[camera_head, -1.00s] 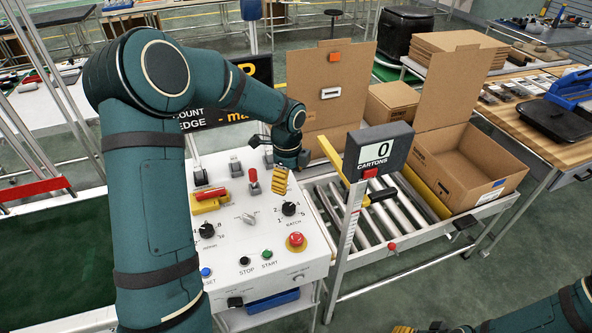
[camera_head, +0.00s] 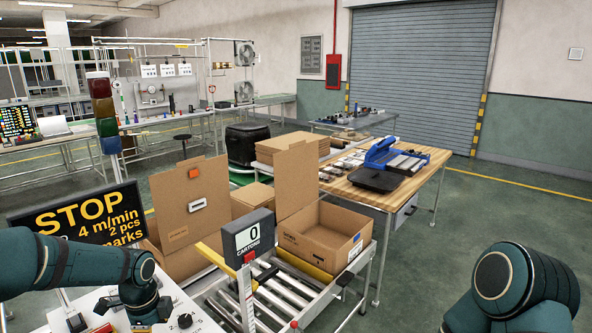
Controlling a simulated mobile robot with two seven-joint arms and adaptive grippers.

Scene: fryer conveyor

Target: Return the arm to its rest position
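My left arm enters from the left edge, and its wrist is low over the white control panel (camera_head: 85,306). My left gripper (camera_head: 141,327) is at the bottom edge of the picture, mostly cut off. I cannot see whether its fingers are apart or holding anything. My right arm shows only as a teal, bent section at the lower right. Its gripper is out of the picture.
A counter display (camera_head: 248,238) reading 0 CARTONS stands before the roller conveyor (camera_head: 285,302). An open carton (camera_head: 325,247) sits at the conveyor's right. A STOP sign (camera_head: 82,216) and signal tower (camera_head: 105,118) stand left. Open floor lies to the right.

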